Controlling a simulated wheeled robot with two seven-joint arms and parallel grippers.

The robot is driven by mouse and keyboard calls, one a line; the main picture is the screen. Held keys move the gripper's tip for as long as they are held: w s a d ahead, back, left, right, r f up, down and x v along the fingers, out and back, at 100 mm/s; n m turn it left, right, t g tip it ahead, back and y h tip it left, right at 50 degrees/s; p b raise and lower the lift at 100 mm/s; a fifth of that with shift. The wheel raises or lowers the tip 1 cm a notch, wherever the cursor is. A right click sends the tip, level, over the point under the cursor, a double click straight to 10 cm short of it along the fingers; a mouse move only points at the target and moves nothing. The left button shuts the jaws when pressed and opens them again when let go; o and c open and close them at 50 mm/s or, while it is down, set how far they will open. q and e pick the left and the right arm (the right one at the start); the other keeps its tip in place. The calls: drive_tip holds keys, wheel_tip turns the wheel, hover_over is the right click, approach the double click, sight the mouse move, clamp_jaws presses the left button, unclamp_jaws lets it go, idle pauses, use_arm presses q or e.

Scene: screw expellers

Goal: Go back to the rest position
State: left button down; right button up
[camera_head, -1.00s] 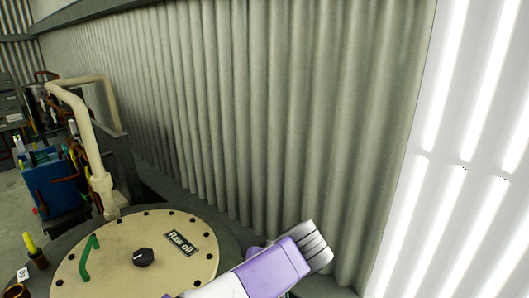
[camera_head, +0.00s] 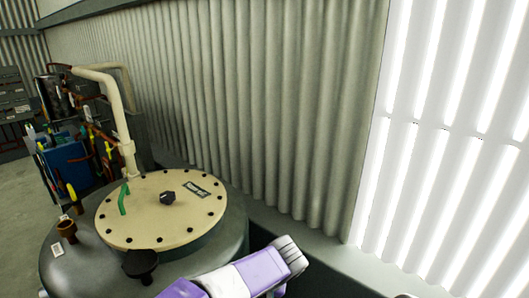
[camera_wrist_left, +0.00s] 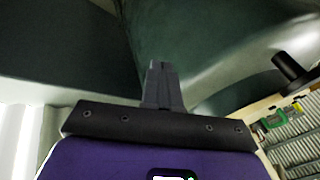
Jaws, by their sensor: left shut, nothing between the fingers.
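My left gripper (camera_wrist_left: 161,68) shows in the left wrist view. Its dark fingers are together and empty, in front of a dark green curved surface (camera_wrist_left: 205,35). I cannot tell whether they touch it. In the head view, a purple and white part of my own arm comes in at the bottom middle, right of the round tank. No gripper fingers can be made out there. My right gripper is not in view.
The tank (camera_head: 90,265) has a bolted cream lid (camera_head: 145,225) with a black knob (camera_head: 167,197) and green handle (camera_head: 123,200). A dark funnel-like piece (camera_head: 141,263) stands at its front. A cream pipe (camera_head: 115,100) rises behind. A corrugated wall (camera_head: 270,100) closes the back.

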use_arm(q)
drive_tip(key=s+a+f+g+h+b, duration=0.1)
drive_tip(key=s+f+g+h+b, duration=0.15)
drive_tip(key=f, duration=1.15)
drive_tip(key=s+a+f+g+h+b, duration=0.1)
drive_tip(key=s+f+h+b, duration=0.2)
drive_tip(key=f, duration=1.1)
drive_tip(key=s+a+f+n+h+b, duration=0.1)
drive_tip(key=s+a+f+n+b, duration=0.1)
drive_tip(key=s+f, duration=0.6)
drive_tip(key=s+a+f+n+h+b, duration=0.1)
drive_tip(key=s+f+b, duration=0.3)
drive_tip(key=s+f, duration=0.4)
wheel_tip(320, 180, down, 5)
drive_tip(key=shift+a+r+n+t, duration=0.2)
drive_tip(key=shift+a+n+t, duration=0.15)
drive_tip(key=shift+a+n, duration=0.45)
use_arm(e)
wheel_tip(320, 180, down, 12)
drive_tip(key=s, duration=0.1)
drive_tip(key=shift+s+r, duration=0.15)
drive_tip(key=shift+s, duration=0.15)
use_arm(q)
drive_tip(key=shift+a+h, duration=0.15)
drive_tip(key=shift+h, duration=0.1)
